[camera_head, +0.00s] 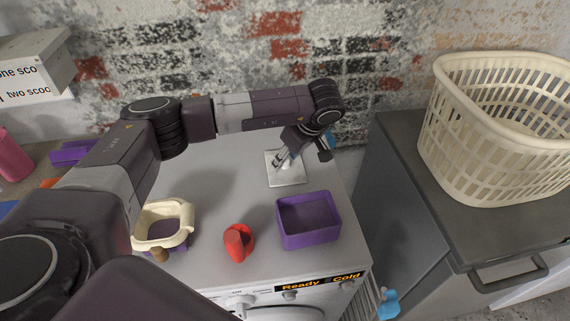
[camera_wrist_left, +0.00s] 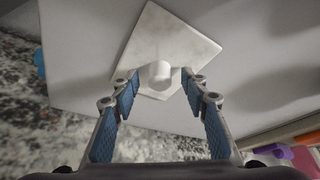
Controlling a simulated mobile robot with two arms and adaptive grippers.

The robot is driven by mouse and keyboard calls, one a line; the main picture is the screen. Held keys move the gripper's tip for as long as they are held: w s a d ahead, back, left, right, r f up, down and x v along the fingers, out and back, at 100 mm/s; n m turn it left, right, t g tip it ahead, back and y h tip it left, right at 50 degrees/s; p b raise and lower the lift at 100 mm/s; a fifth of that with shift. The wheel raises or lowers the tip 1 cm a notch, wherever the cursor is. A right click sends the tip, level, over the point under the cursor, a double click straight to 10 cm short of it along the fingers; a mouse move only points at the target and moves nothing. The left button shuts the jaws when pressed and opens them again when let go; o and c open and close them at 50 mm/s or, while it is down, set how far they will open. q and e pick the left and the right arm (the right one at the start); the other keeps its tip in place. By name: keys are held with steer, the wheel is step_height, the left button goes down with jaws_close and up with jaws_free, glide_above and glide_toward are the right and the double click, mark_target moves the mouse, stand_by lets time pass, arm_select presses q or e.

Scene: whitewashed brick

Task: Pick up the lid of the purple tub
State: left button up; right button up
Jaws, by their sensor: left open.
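A pale marble-look square lid (camera_head: 290,178) with a short white knob lies flat on the white machine's top, behind the open purple tub (camera_head: 308,222). The lid also shows in the left wrist view (camera_wrist_left: 183,38), its knob (camera_wrist_left: 159,74) between my fingertips. My left gripper (camera_head: 285,157) is open above the lid, pointing down at it. In the left wrist view my left gripper (camera_wrist_left: 160,80) has one blue-padded finger on each side of the knob, with gaps showing. The tub is empty and uncovered. My right gripper is not seen.
A red object (camera_head: 238,242) stands left of the tub. A cream frame (camera_head: 164,222) sits over something purple farther left. A cream laundry basket (camera_head: 487,135) stands on the grey cabinet at right. A brick wall (camera_head: 230,60) rises close behind the lid.

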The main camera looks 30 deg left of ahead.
arm_select(q)
steer(key=shift+c, duration=0.6)
jaws_close()
